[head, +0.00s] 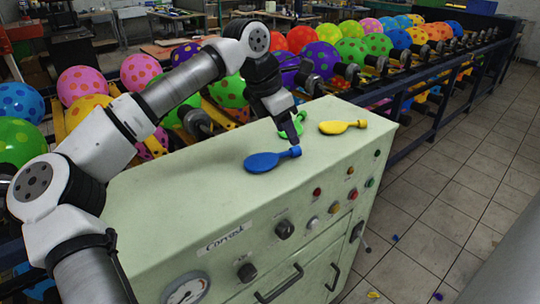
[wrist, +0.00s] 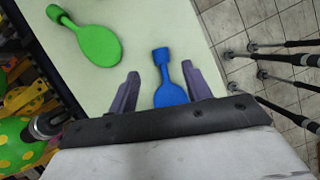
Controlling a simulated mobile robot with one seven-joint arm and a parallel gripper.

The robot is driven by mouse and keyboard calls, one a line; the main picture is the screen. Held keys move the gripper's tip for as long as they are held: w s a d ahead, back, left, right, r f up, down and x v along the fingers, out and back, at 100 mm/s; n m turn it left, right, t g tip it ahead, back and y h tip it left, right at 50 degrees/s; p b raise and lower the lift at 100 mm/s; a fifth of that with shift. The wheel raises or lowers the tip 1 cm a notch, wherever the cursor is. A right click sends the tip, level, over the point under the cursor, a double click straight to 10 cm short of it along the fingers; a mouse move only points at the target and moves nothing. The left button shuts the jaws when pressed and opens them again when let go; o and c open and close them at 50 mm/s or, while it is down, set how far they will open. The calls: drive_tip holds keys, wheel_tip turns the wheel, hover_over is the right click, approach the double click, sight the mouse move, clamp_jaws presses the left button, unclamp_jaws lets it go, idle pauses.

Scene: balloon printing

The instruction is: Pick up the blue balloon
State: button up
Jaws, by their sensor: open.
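The blue balloon (head: 270,160) lies flat and uninflated on the pale green cabinet top (head: 180,205) in the head view, its neck toward the right. In the wrist view the blue balloon (wrist: 169,92) lies between the two fingers, with its neck pointing away from the palm. My gripper (wrist: 160,80) is open, with one finger on each side of the balloon and nothing held. In the head view my gripper (head: 291,134) is just above and behind the balloon's neck end; its fingertips are hard to make out.
A green balloon (wrist: 92,43) lies left of my gripper in the wrist view. A yellow balloon (head: 343,127) lies farther right on the cabinet in the head view. The cabinet front carries knobs and a gauge (head: 186,290). Inflated dotted balloons (head: 322,58) line racks behind.

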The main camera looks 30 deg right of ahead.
sight(293, 148)
drive_tip(key=shift+p+x, duration=1.15)
drive_tip(key=shift+x, duration=1.65)
drive_tip(key=shift+s, duration=0.1)
drive_tip(key=shift+c, duration=0.3)
drive_tip(key=c, duration=0.8)
